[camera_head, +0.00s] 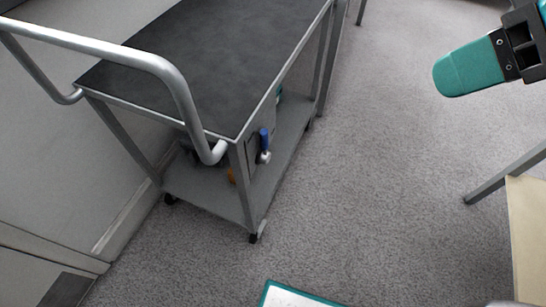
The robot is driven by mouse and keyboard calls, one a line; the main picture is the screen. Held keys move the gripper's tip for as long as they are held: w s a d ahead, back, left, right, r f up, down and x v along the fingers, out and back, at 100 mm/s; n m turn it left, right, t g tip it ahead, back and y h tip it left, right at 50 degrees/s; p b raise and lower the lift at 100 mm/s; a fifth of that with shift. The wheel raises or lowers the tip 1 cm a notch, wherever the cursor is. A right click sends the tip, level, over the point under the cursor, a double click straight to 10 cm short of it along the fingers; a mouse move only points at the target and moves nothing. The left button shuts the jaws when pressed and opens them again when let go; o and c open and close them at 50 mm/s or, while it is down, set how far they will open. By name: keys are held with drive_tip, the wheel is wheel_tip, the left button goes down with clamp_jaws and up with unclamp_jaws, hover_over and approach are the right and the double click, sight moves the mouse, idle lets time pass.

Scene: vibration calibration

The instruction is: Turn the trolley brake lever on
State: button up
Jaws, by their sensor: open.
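The trolley (215,60) stands left of centre with a dark top shelf, a grey lower shelf and a silver push handle. The brake lever (264,139) has a blue grip and points roughly upward. A pale metal piece sits at its lower end, on a small grey panel at the trolley's right side, near the front leg. My gripper (490,62) is partly in view at the top right, with a teal finger and black mount. It is open and holds nothing visible, well apart from the lever. Part of it is cut off by the frame edge.
Grey carpet (370,180) is clear between the trolley and a pale-topped table (528,235) at the right edge. The trolley's push handle (150,62) juts out at the left. A wall runs along the trolley's left side. Small items partly show on its lower shelf.

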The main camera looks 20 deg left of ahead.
drive_tip(key=w+a+f+n+y+b, duration=0.2)
drive_tip(key=w+a+f+y+b, duration=0.1)
drive_tip(key=f+b, duration=0.75)
drive_tip(key=w+a+f+n+y+b, duration=0.1)
drive_tip(key=w+a+f+y+b, duration=0.15)
drive_tip(key=f+b, duration=0.8)
drive_tip(key=n+y+b, duration=0.4)
drive_tip(key=y+b, duration=0.1)
drive_tip(key=b, duration=1.3)
approach(268, 133)
drive_tip(key=shift+n, duration=0.3)
drive_tip(key=a+p, duration=0.3)
drive_tip(key=a, duration=0.1)
drive_tip(key=a+p, duration=0.3)
drive_tip(key=a, duration=0.1)
drive_tip(key=shift+w+r+p, duration=0.2)
drive_tip(key=shift+p, duration=0.2)
drive_tip(key=shift+w+a+f, duration=0.1)
drive_tip(key=shift+a+f, duration=0.1)
drive_tip(key=shift+a, duration=0.45)
clamp_jaws()
